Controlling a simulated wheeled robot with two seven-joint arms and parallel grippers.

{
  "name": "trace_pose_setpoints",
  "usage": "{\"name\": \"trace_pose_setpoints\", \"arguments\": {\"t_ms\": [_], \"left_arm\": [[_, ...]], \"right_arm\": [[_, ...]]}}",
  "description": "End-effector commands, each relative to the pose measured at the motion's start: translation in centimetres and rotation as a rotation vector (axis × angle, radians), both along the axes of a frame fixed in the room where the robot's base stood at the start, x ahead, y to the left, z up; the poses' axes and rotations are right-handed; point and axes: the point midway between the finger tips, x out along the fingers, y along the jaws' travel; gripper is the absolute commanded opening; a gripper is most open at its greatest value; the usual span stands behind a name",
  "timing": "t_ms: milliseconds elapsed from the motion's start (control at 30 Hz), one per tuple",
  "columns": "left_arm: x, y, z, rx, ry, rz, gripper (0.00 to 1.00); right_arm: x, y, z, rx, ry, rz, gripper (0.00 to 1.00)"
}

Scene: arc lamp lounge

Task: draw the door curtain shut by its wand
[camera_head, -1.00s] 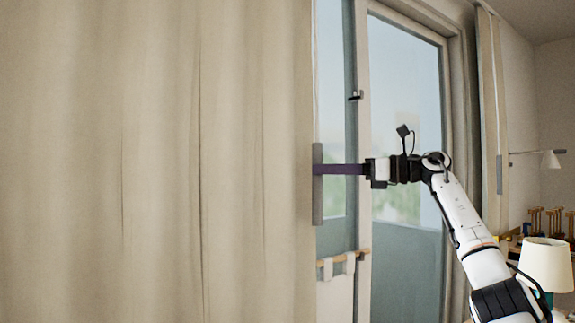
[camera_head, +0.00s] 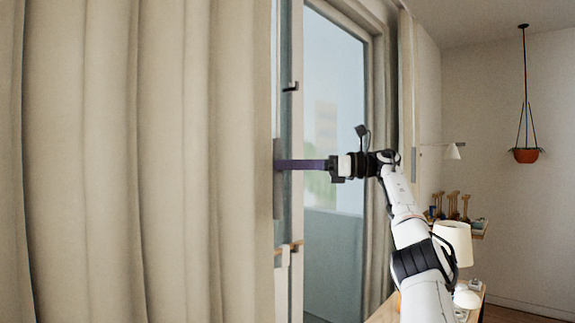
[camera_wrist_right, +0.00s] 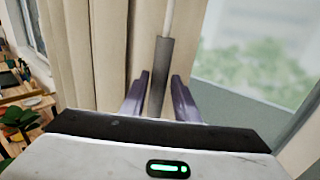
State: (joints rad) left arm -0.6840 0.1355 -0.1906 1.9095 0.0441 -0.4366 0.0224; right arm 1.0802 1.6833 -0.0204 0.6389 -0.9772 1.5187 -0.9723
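The beige door curtain (camera_head: 150,160) hangs in deep folds across the left of the head view. Its grey wand (camera_head: 277,205) hangs upright at the curtain's right edge; in the right wrist view its thick grip (camera_wrist_right: 161,70) passes between the purple fingers. The glass door (camera_head: 333,170) shows uncovered right of the wand. My left gripper is not in view.
A door handle (camera_head: 290,87) and a rail (camera_head: 289,247) lie close beside the wand. Another curtain (camera_head: 380,160) hangs at the door's right side. A hanging pot (camera_head: 525,154) is far right.

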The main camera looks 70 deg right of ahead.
Motion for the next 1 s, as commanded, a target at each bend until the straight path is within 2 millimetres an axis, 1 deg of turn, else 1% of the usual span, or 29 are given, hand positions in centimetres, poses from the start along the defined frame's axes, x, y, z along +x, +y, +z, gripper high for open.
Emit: {"name": "trace_pose_setpoints", "arguments": {"t_ms": [67,300,433,567,700,800,867,1000], "left_arm": [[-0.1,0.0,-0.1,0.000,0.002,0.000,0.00],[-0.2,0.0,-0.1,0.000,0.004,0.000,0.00],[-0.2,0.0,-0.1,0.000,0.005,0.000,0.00],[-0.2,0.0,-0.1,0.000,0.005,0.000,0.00],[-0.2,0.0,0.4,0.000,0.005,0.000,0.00],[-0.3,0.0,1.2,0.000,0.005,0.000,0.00],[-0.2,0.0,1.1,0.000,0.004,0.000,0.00],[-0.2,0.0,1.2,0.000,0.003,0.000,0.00]], "right_arm": [[0.0,0.0,0.0,0.001,0.000,0.001,0.39],[0.0,0.1,0.0,0.000,0.000,0.002,0.39],[-0.6,-0.1,0.1,0.001,0.000,-0.001,0.39],[-2.5,-0.5,0.1,0.001,-0.001,-0.002,0.39],[-5.6,-1.1,0.3,0.002,-0.001,-0.004,0.39],[-7.9,-1.6,0.4,0.003,0.001,-0.004,0.39],[-8.3,-1.7,-0.1,0.004,0.007,-0.001,0.39],[-9.3,-1.9,-0.1,0.004,0.006,-0.001,0.39]]}}
